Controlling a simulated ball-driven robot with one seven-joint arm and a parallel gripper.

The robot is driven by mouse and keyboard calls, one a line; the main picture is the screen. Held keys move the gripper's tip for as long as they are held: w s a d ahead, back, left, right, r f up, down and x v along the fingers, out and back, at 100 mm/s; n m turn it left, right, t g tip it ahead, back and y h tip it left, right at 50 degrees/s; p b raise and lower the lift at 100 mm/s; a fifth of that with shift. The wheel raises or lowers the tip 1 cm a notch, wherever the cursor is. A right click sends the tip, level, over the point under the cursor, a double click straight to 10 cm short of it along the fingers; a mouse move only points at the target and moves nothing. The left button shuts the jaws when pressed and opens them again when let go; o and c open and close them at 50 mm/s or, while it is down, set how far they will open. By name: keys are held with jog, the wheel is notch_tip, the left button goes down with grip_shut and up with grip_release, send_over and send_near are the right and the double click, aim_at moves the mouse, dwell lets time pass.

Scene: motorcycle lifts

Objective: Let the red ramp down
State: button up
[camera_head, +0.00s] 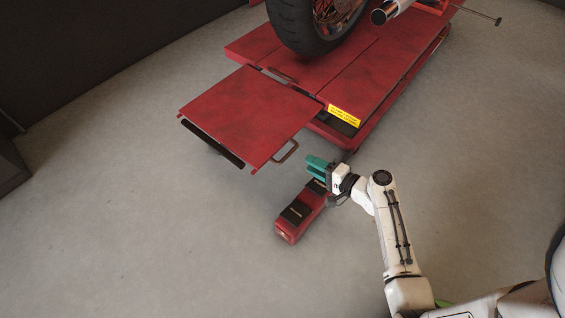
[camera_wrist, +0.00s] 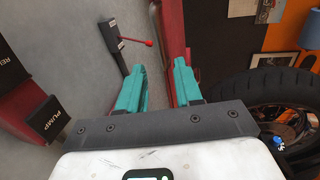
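The red ramp (camera_head: 245,115) is up, about level with the red lift platform (camera_head: 375,60), at its near end. A brown loop handle (camera_head: 286,153) sticks out from the ramp's right side. My gripper (camera_head: 317,168) is just right of and below that handle in the head view, apart from it in the picture. Its teal fingers (camera_wrist: 158,90) are spread with nothing seen between them in the wrist view. A red edge (camera_wrist: 173,35) and a curved handle-like bar (camera_wrist: 155,20) show beyond the fingertips. Depth to them is hard to tell.
A red foot-pedal unit (camera_head: 287,231) stands on the floor below my gripper; its PUMP pedal (camera_wrist: 47,119) shows in the wrist view. A motorcycle wheel (camera_head: 290,22) rests on the platform. A black box with a red lever (camera_wrist: 118,45) lies beyond.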

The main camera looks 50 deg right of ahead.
aim_at(289, 153)
jog(key=b+x, duration=0.1)
jog(key=x, duration=0.9)
grip_shut()
jog(key=shift+b, duration=0.3)
